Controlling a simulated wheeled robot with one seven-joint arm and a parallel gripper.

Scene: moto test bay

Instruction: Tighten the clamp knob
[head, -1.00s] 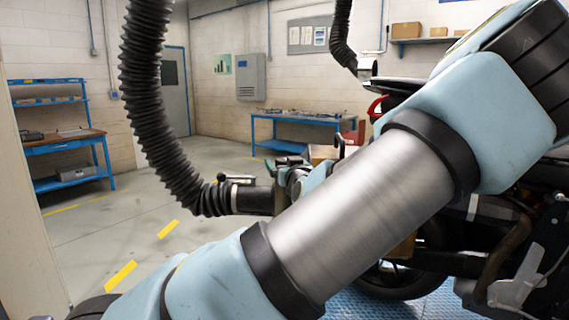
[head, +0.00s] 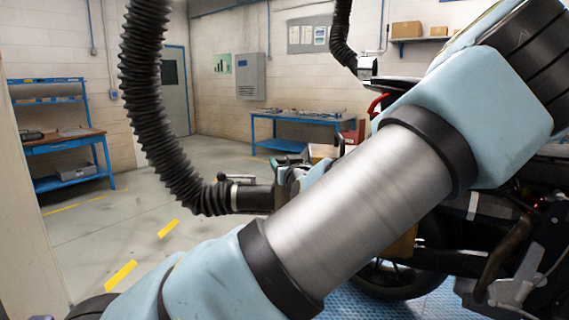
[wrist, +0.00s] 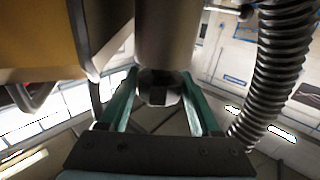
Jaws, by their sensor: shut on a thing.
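In the wrist view, my gripper (wrist: 159,88) has its two teal fingers on either side of a dark, faceted knob (wrist: 160,92). The fingers are shut on this knob. The knob sits at the end of a thick grey cylinder (wrist: 168,35); where they join is dark. In the head view, my forearm crosses the middle and hides most of the work spot. A little of the gripper's teal and dark parts shows just left of the forearm, beside the black hose nozzle (head: 252,199). I cannot make out the knob in the head view.
A ribbed black hose (head: 150,90) hangs down to the nozzle; a ribbed hose (wrist: 285,60) shows close on the right in the wrist view. A yellow body (wrist: 35,45) is close on the left. A motorcycle (head: 460,262) stands behind my arm. The floor at left is clear.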

